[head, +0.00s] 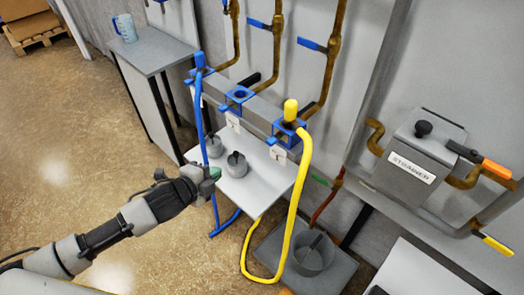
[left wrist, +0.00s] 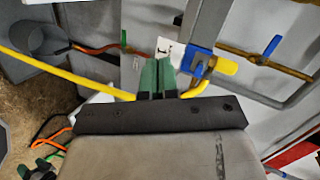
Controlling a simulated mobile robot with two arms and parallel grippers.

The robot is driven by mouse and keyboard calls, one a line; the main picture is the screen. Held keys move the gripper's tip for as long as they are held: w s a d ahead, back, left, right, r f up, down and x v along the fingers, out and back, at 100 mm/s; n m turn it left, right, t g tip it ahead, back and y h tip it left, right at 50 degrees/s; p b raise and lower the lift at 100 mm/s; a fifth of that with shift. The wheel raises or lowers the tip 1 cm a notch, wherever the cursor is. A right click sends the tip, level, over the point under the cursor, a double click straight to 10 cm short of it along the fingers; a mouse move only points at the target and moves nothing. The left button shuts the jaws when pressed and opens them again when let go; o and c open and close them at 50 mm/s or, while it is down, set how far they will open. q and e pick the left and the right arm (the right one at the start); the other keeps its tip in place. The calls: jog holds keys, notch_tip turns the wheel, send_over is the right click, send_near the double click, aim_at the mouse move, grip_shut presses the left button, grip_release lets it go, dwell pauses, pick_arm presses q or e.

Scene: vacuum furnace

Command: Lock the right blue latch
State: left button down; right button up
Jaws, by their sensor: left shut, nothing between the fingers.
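The right blue latch (head: 288,133) is on the rail at the wall, around the yellow-capped end (head: 290,108) of the yellow hose. In the left wrist view the blue latch (left wrist: 200,58) is just right of and beyond my fingertips. A white tag (head: 278,153) hangs below it. My left gripper (head: 213,173) is over the front left of the small white table in the head view. Its green fingers, together in the left wrist view (left wrist: 156,74), are shut and empty. Whether they touch anything is unclear. My right gripper is not recognisable in either view.
A middle blue latch (head: 238,96) is empty; a left one (head: 200,76) holds a blue hose (head: 198,112). The white table (head: 247,187) carries two grey caps. The yellow hose (head: 303,180) loops down beside a grey pot (head: 313,254). A strainer box (head: 418,155) is at right.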

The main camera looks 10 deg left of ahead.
aim_at(269, 144)
pick_arm(q)
jog(key=s+d+r+m+h, duration=0.2)
jog(key=s+d+r+m, duration=0.2)
jog(key=r, duration=0.3)
jog(key=shift+r+m+h+b, duration=0.2)
jog(key=shift+m+h+b, duration=0.1)
jog(key=shift+b, duration=0.05)
jog(key=shift+d, duration=0.1)
jog(key=x, duration=0.4)
jog(key=p+x, duration=0.1)
jog(key=x, duration=0.7)
jog(key=shift+w+d+r+p, duration=0.2)
jog(key=shift+d+r+p, duration=0.05)
jog(key=shift+p, duration=0.1)
jog(key=shift+w+d+f, duration=0.1)
jog(key=shift+w+d, duration=0.3)
jog(key=shift+w, duration=0.2)
